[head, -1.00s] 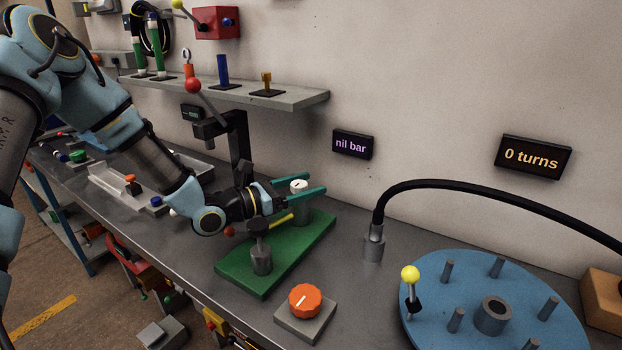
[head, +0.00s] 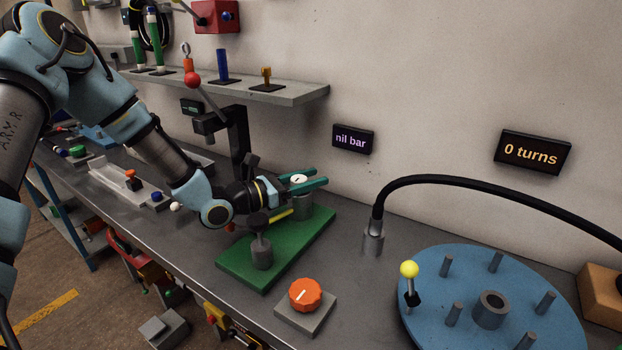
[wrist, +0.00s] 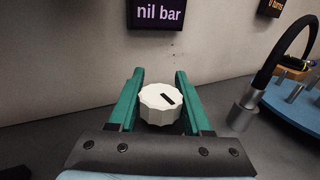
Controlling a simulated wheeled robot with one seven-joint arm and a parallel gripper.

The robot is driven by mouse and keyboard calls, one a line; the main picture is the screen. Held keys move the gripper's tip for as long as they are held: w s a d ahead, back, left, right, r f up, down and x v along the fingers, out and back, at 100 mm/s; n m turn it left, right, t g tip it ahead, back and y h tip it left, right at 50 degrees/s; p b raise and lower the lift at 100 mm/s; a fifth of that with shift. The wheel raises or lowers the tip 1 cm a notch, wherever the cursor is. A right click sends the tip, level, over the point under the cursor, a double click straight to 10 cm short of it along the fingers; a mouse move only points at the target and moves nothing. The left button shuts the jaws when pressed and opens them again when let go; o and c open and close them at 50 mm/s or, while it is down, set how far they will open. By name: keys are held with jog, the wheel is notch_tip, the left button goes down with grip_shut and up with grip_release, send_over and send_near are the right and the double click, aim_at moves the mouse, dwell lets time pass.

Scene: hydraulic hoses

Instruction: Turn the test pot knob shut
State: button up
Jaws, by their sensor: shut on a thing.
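The white ribbed knob (head: 299,179), with a dark mark across its top, sits on a grey cylindrical pot (head: 302,208) on the green plate (head: 247,277). My gripper (head: 316,183) has its teal fingers shut on the knob, one on each side. In the wrist view the white knob (wrist: 161,103) is between the two fingers of my gripper (wrist: 160,76), and its dark mark lies diagonally. The pot below it is hidden there.
A grey post (head: 262,246) stands on the plate beside my wrist. An orange knob (head: 305,294) on a grey block sits in front. A blue disc (head: 463,291) with pegs is at right. Displays read "nil bar" (head: 353,139) and "0 turns" (head: 533,152).

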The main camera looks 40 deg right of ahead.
grip_shut()
jog(key=shift+m+g, duration=0.3)
jog(key=shift+g, duration=0.1)
jog(key=shift+s+m+g+y, duration=0.25)
jog(key=shift+m+g, duration=0.25)
jog(key=shift+g, duration=0.3)
jog(key=o, duration=1)
grip_release()
jog(key=shift+a, duration=0.1)
jog(key=shift+w, duration=0.1)
